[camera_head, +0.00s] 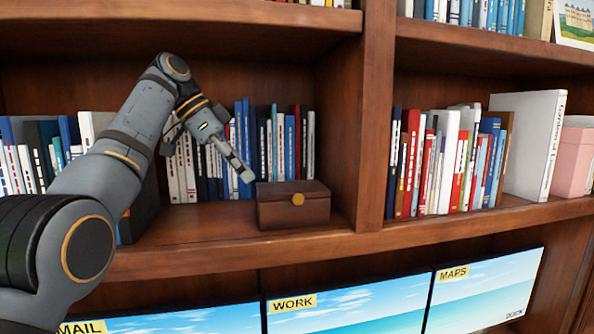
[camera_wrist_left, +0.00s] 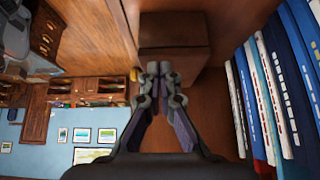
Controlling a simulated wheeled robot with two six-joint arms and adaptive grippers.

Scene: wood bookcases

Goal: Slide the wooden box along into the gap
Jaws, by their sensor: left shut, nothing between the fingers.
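The wooden box (camera_head: 293,207), dark brown with a round yellow clasp on its front, sits upright on the middle shelf (camera_head: 190,235) in front of a row of books. My left gripper (camera_head: 246,176) reaches in from the left, shut and empty. Its fingertips are at the box's upper left edge; I cannot tell whether they touch it. In the left wrist view the shut fingertips (camera_wrist_left: 160,68) point at the side of the box (camera_wrist_left: 174,38). A narrow bare strip of shelf lies between the box and the upright divider (camera_head: 374,120). My right gripper is out of view.
Upright books (camera_head: 290,140) stand behind the box, and more books (camera_head: 445,160) fill the bay right of the divider. A pink box (camera_head: 574,160) is at the far right. The shelf above limits height. Picture panels labelled WORK (camera_head: 345,308) and MAPS are below.

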